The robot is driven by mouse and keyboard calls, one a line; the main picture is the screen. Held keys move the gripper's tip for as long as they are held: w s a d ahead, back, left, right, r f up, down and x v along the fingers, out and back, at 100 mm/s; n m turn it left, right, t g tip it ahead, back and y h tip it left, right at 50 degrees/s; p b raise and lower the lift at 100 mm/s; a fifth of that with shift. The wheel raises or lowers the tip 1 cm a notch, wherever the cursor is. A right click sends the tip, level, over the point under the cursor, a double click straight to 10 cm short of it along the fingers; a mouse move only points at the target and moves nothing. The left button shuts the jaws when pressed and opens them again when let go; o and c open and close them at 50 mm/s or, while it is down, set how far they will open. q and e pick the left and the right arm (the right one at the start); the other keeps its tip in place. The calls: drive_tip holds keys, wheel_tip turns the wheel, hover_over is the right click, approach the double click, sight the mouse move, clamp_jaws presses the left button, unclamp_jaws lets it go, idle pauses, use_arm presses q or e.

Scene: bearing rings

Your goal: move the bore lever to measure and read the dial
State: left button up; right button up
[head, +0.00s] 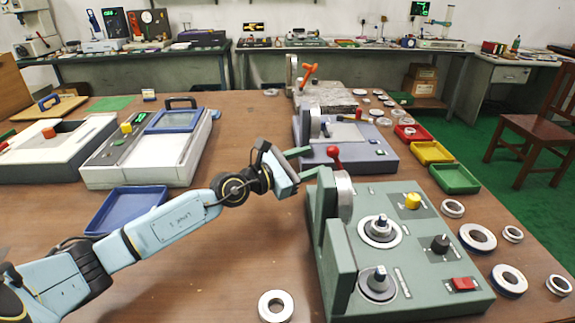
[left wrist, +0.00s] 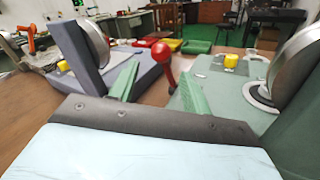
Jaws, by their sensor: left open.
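A red ball-topped lever (head: 333,152) stands between the purple-grey bench device (head: 365,150) and the green one (head: 400,250); its foot is partly hidden, and I cannot tell which device carries it. My left gripper (head: 312,163) is open just left of the lever, its green fingers pointing at it. In the left wrist view the lever (left wrist: 163,52) shows between and beyond the fingers (left wrist: 158,88), apart from them. The green device's round dial (head: 344,195) is seen edge-on, as is the purple-grey device's dial (head: 315,121). No reading is legible on either.
Metal rings (head: 478,237) lie right of the green device, and one ring (head: 276,305) lies left of it. Red, yellow and green trays (head: 455,179) line the right edge. A blue tray (head: 125,210) lies behind my left arm. Bare table lies in front of the arm.

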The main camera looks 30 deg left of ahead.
use_arm(q)
drive_tip(key=v, duration=0.6)
drive_tip(key=shift+f+b, duration=0.1)
drive_tip(key=shift+b, duration=0.2)
idle(1.2)
